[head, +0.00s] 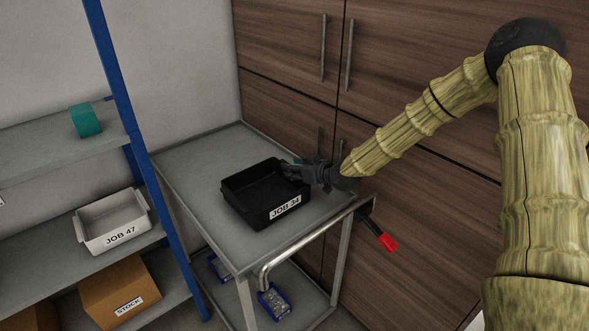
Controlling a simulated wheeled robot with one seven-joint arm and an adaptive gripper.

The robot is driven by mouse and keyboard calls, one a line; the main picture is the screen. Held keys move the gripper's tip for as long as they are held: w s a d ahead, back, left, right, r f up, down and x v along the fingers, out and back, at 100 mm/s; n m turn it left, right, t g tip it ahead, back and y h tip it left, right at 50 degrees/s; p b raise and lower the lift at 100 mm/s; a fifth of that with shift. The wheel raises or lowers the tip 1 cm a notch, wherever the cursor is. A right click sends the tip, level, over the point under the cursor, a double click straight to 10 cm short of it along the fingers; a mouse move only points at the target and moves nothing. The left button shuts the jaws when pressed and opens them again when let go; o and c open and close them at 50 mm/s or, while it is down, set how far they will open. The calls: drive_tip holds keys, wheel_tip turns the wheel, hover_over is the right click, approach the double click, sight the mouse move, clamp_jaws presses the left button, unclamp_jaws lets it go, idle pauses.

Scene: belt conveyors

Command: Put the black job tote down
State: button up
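The black job tote (247,206), labelled JOB 34, is on or just above the grey top of a metal cart (195,165). It looks level and empty from here. My gripper (292,172) reaches in from the right and meets the tote's right rim. The fingertips overlap the dark rim, so I cannot tell whether they are closed on it. Whether the tote's base touches the cart top is also unclear.
A blue-post shelf rack at left holds a light JOB 47 tote (112,221), a STOCK carton (120,290) and a teal item (85,120). Wooden cabinets (420,100) stand behind. Blue bins (274,301) sit on the cart's lower shelf. The cart top's far left is clear.

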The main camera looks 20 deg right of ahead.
drive_tip(key=b+v, duration=0.1)
drive_tip(key=v, duration=0.6)
drive_tip(key=shift+s+b, duration=0.2)
drive_tip(key=shift+b, duration=0.1)
